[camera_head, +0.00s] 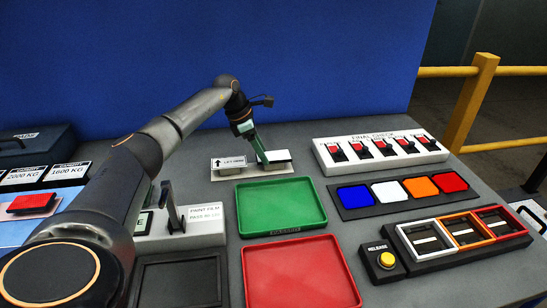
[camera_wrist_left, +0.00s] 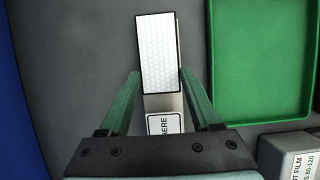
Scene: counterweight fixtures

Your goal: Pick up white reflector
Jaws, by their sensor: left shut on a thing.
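The white reflector (camera_wrist_left: 158,45) is a rectangular plate with a faint honeycomb pattern in the left wrist view. In the head view it shows as a pale plate (camera_head: 277,156) at the white "LIFT HERE" fixture (camera_head: 229,164). My left gripper (camera_head: 261,157) reaches down to it from above, and its green fingers (camera_wrist_left: 160,76) are shut on the near part of the reflector, one at each long side. I cannot tell whether the plate is clear of the fixture. My right gripper is not in view.
A green tray (camera_head: 237,220) and a red tray (camera_head: 251,297) lie in front. To the right are a panel with coloured squares (camera_head: 341,210), a "FINAL CHECK" switch box (camera_head: 329,168) and a yellow release button (camera_head: 386,260). A blue wall (camera_head: 330,60) stands behind.

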